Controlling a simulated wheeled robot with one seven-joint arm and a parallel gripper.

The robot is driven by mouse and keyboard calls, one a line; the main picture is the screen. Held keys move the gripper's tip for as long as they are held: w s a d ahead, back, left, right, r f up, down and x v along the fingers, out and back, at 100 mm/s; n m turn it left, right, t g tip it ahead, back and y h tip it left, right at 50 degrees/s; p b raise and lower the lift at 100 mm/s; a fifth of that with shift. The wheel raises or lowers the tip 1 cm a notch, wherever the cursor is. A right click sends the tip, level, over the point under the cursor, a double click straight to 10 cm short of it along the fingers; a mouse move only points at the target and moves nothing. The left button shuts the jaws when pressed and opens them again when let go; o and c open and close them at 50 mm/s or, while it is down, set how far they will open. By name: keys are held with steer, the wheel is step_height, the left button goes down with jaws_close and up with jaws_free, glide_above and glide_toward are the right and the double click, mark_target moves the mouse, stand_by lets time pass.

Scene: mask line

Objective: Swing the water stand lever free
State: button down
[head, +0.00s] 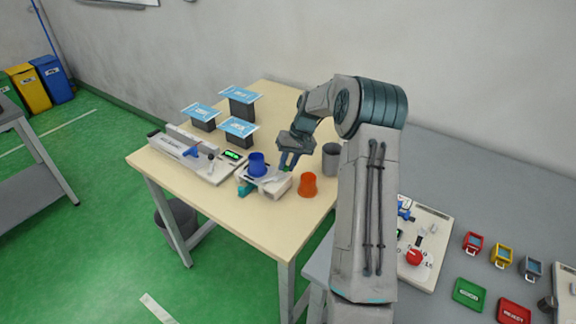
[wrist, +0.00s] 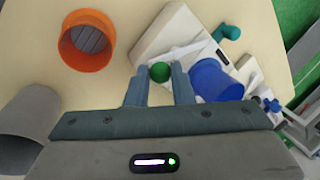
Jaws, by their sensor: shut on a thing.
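The water stand is a white block (head: 274,187) on the wooden table in the head view. In the wrist view its white body (wrist: 172,32) carries a teal spout (wrist: 228,33) and a pale lever bar (wrist: 192,48). A green ball knob (wrist: 160,72) sits between my fingertips. My gripper (wrist: 163,76) is shut on this knob; it reaches down at the stand's back right in the head view (head: 288,163). A blue cup (head: 257,164) is at the stand and shows right beside my fingers in the wrist view (wrist: 215,82).
An orange cup (head: 308,185) and a grey cup (head: 331,160) stand right of the stand. A white device with a green display (head: 232,156) is to the left. Several blue-topped boxes (head: 240,128) stand behind. The table's front strip is clear.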

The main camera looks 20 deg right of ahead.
steer(key=n, duration=0.1)
steer(key=w+n+g, duration=0.1)
steer(key=n, duration=0.1)
steer(key=shift+w, duration=0.1)
steer(key=shift+w+a+n+g+h+p, duration=0.2)
steer(key=shift+w+n+g+p, duration=0.1)
steer(key=shift+n, duration=0.65)
steer(key=shift+w+a+n+g+h+p, duration=0.15)
steer(key=shift+w+n+g+p, duration=0.15)
steer(key=shift+n, duration=0.65)
steer(key=c, duration=1.3)
jaws_free()
steer(key=shift+w+d+r, duration=0.15)
steer(key=shift+d+r, duration=0.05)
steer(key=shift+r, duration=0.3)
steer(key=v, duration=1.2)
steer(key=shift+d+r, duration=0.15)
steer(key=shift+r, duration=0.2)
